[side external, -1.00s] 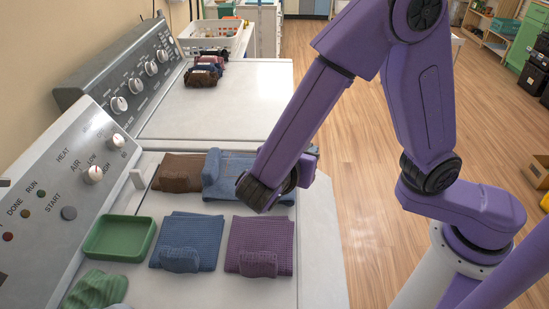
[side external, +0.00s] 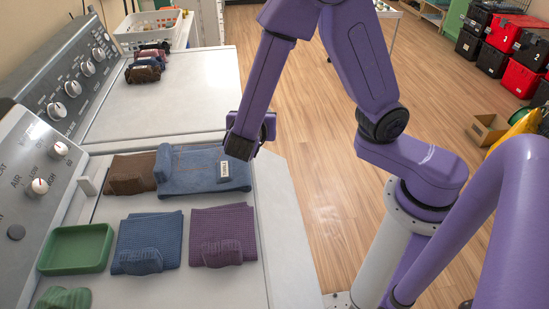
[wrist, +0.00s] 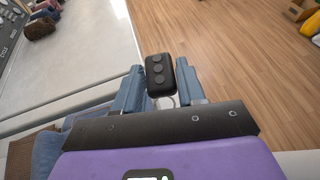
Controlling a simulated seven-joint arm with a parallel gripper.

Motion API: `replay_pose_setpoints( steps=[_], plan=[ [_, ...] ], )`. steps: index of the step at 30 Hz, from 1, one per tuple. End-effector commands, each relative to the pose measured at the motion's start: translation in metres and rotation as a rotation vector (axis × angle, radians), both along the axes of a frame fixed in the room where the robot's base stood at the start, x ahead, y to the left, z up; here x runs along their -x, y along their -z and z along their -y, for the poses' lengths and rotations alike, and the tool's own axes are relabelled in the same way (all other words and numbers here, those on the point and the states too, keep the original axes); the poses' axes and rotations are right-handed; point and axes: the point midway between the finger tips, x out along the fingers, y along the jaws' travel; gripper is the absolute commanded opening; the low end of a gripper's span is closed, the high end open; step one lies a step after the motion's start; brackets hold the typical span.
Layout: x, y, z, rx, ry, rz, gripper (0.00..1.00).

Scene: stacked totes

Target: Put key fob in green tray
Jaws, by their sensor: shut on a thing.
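The black key fob (wrist: 160,70), with several round buttons and a metal ring, is held between the fingers of my gripper (wrist: 160,85) in the wrist view. The gripper is shut on it. In the side view the end of my arm is over the far right edge of the folded jeans, and the fingers and fob are hidden behind my wrist. The green tray (side external: 75,249) lies empty at the lower left of the near machine top, well to the left of my gripper and nearer the camera.
Folded blue jeans (side external: 200,176), a brown cloth (side external: 132,172), a blue cloth (side external: 148,241), a purple cloth (side external: 222,235) and a green cloth (side external: 64,298) lie on the near machine. The control panel (side external: 40,180) rises at left. The far machine top (side external: 190,100) is mostly clear.

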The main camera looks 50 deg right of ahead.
Motion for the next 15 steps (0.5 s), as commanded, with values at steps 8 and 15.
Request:
replay_pose_setpoints(
  steps=[8, 15],
  plan=[
    [-0.03, 0.036, 0.046, 0.003, -0.069, -0.003, 0.11],
    [-0.037, 0.051, 0.063, 0.0, -0.1, 0.0, 0.11]
  ],
)
